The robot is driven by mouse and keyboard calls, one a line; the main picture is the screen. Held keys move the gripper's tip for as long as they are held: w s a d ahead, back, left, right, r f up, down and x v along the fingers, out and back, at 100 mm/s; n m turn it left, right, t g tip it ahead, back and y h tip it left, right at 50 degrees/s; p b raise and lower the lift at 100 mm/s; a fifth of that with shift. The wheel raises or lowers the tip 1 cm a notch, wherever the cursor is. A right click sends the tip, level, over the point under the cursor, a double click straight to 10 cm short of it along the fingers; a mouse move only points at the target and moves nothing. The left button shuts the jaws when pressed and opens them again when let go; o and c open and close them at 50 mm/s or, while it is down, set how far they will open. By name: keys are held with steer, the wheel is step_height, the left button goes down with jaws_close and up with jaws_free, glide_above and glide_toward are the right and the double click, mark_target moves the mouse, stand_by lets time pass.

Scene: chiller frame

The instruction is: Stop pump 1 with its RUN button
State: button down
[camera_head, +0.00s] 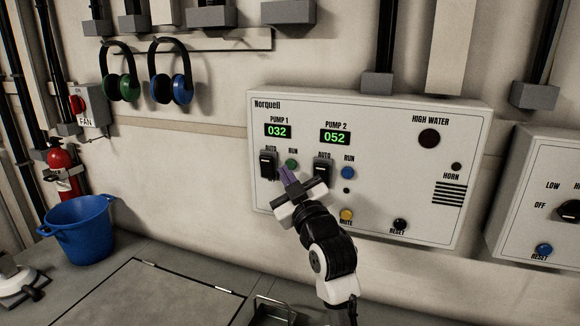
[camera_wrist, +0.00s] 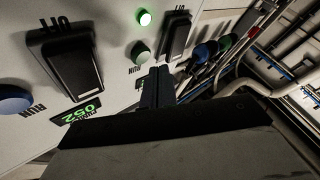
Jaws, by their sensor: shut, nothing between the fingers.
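The green RUN button of pump 1 (camera_head: 291,164) sits on the white Norquell panel (camera_head: 385,115), below the PUMP 1 display (camera_head: 278,131) reading 032. In the wrist view the green button (camera_wrist: 140,52) is in plain sight, with a brightly lit green lamp (camera_wrist: 143,18) near it. That lamp is hidden behind my gripper in the head view. My gripper (camera_head: 285,171) is shut and empty, its fingertips just below the button. In the wrist view my fingers (camera_wrist: 160,72) point at the panel beside the button. I cannot tell whether they touch it.
Black AUTO switches stand left (camera_head: 268,164) and right (camera_head: 323,168) of the green button. Pump 2's blue RUN button (camera_head: 348,173) is further right, under its display (camera_head: 335,137) reading 052. A yellow MUTE button (camera_head: 346,215) and black RESET button (camera_head: 400,225) are lower.

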stand_by(0.4)
steer(key=shift+w+d+b, duration=0.15)
steer(key=shift+w+b, duration=0.15)
steer(key=shift+w, duration=0.1)
steer(key=shift+w+d, duration=0.2)
steer(key=shift+w, duration=0.25)
stand_by(0.6)
steer(key=shift+s+b, duration=0.1)
steer(key=shift+b, duration=0.2)
steer(key=shift+s+a, duration=0.35)
steer(key=shift+s, duration=0.4)
steer(key=shift+s, duration=0.1)
steer(key=s, duration=0.1)
steer(key=s+a, duration=0.1)
steer(key=s, duration=0.1)
steer(key=s+a, duration=0.1)
steer(key=s, duration=0.1)
steer(key=shift+s+a+b, duration=0.15)
steer(key=shift+s+b, duration=0.05)
steer(key=shift+b, duration=0.15)
stand_by(0.8)
